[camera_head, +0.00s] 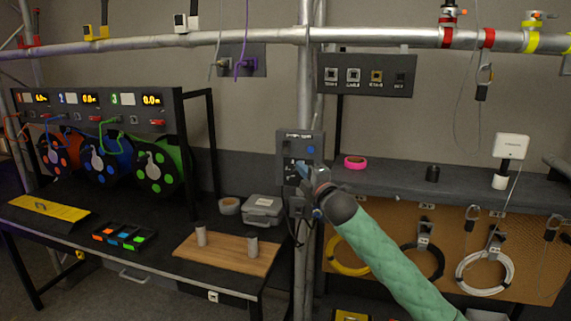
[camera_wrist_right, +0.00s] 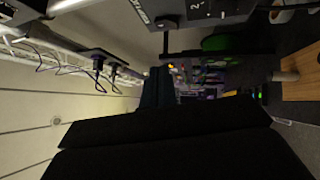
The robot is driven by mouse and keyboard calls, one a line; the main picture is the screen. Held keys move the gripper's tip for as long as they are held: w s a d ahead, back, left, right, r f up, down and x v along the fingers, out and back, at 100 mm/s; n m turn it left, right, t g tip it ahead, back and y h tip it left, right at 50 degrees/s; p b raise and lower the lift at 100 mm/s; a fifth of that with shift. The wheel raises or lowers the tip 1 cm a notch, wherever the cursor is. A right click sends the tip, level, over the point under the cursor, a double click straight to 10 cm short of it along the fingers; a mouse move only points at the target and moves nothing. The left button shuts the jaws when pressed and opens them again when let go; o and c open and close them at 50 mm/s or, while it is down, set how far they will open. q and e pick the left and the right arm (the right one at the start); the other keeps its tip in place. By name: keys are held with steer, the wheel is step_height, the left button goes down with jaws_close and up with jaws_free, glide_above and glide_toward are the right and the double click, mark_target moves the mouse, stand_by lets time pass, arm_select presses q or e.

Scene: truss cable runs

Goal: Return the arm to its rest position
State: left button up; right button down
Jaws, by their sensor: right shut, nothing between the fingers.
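My right arm, in a green sleeve (camera_head: 385,250), reaches in from the lower right in the head view. Its gripper (camera_head: 307,178) is in front of the small dark control box (camera_head: 302,146) on the upright truss post, and covers the box's lower part. I cannot tell from this view whether it touches the box. In the right wrist view the dark fingers (camera_wrist_right: 165,128) fill the lower part, shut with nothing held. My left gripper is in neither view.
The left bench holds cable reels (camera_head: 160,170), a wooden board (camera_head: 225,255) and a grey case (camera_head: 263,209). A dark shelf (camera_head: 400,184) carries a pink tape roll (camera_head: 354,162). Below it, coiled cables hang on a pegboard (camera_head: 455,228). A horizontal truss tube (camera_head: 250,36) crosses above.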

steer(key=w+d+f+m+g+h, duration=0.1)
steer(key=w+d+f+m+h, duration=0.45)
steer(key=m, duration=0.55)
steer(key=s+d+f+m+g+h, duration=0.1)
steer(key=s+d+f+m+g, duration=0.2)
steer(key=f, duration=1)
steer(key=s+d+f+m+g+h, duration=0.25)
steer(key=s+f, duration=0.35)
steer(key=f, duration=0.7)
steer(key=s+d+f+m+g, duration=0.2)
steer(key=s+f+m, duration=0.15)
steer(key=f, duration=1.05)
steer(key=s+f+g, duration=0.3)
steer(key=s+f, duration=1)
steer(key=f, duration=0.2)
steer(key=s+f+g, duration=0.2)
steer(key=s+f, duration=0.6)
steer(key=s, duration=0.6)
steer(key=s+a+f+m+g, duration=0.1)
steer(key=s+f, duration=0.7)
steer(key=s, duration=0.6)
steer(key=s+a+f+m+g, duration=0.1)
steer(key=s+f+g, duration=0.1)
steer(key=s+f, duration=0.6)
steer(key=s, duration=0.6)
steer(key=shift+s+a+g, duration=0.2)
steer(key=shift+g, duration=0.15)
steer(key=shift+f, duration=0.1)
